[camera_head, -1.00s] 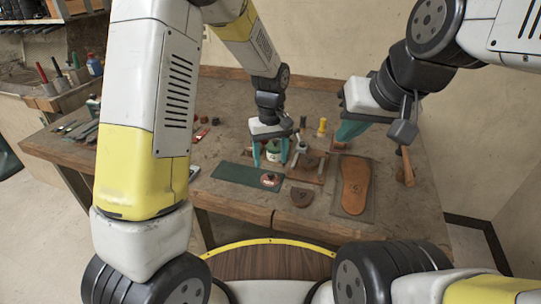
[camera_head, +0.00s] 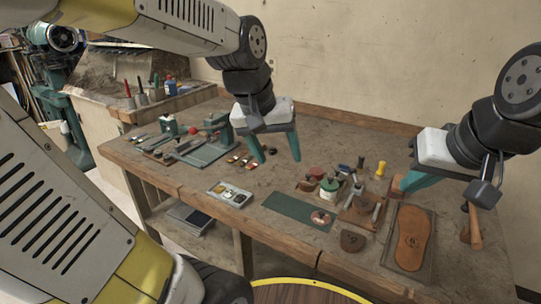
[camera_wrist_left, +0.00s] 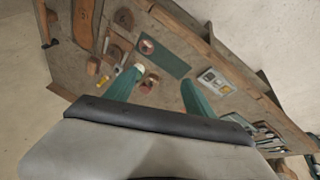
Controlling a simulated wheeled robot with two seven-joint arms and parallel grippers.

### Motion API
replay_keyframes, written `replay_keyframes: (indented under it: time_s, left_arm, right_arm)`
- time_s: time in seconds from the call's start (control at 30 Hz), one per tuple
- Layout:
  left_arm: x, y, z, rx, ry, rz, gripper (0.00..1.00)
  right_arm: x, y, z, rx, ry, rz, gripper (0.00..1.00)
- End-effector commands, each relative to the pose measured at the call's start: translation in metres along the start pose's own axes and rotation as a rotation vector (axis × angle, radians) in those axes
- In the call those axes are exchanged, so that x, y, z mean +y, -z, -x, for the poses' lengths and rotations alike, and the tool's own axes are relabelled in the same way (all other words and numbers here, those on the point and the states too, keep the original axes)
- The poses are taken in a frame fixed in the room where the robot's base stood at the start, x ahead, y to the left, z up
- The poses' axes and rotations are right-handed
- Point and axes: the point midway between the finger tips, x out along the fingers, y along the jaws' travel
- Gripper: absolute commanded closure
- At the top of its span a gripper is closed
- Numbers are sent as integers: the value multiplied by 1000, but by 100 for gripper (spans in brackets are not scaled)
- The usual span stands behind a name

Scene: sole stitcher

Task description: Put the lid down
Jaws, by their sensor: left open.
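A round reddish lid with a pale patch (camera_head: 321,218) lies on the right end of the dark green mat (camera_head: 290,208). It also shows on the mat in the left wrist view (camera_wrist_left: 147,46). A green and white jar (camera_head: 328,188) stands just behind the mat. My left gripper (camera_head: 278,160) is open and empty, above the bench to the left of the jar, apart from lid and jar. Its spread teal fingers (camera_wrist_left: 158,92) show in the left wrist view. My right gripper (camera_head: 408,184) hangs at the right above the bench; its jaw opening is unclear.
A brown leather sole (camera_head: 412,238) lies on a board at the right, with a hammer (camera_head: 474,228) beside it. A grey tin (camera_head: 230,193) sits left of the mat. A green tool stand (camera_head: 205,148) is farther left. A yellow-topped tool (camera_head: 381,168) stands behind the jar.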

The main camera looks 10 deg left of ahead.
Motion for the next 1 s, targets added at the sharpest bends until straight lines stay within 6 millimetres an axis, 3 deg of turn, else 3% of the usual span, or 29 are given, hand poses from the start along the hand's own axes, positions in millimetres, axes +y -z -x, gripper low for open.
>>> replay_keyframes:
  time_s: [0.1,0.3,1.0]
  left_arm:
    - [-14,-26,24,91,-9,-49,37]
    - [-23,-52,38,171,-4,-111,37]
    - [-24,-56,39,183,-2,-121,37]
  right_arm:
    - [0,0,0,0,0,0,100]
    - [0,0,0,0,0,0,100]
    - [0,0,0,0,0,0,100]
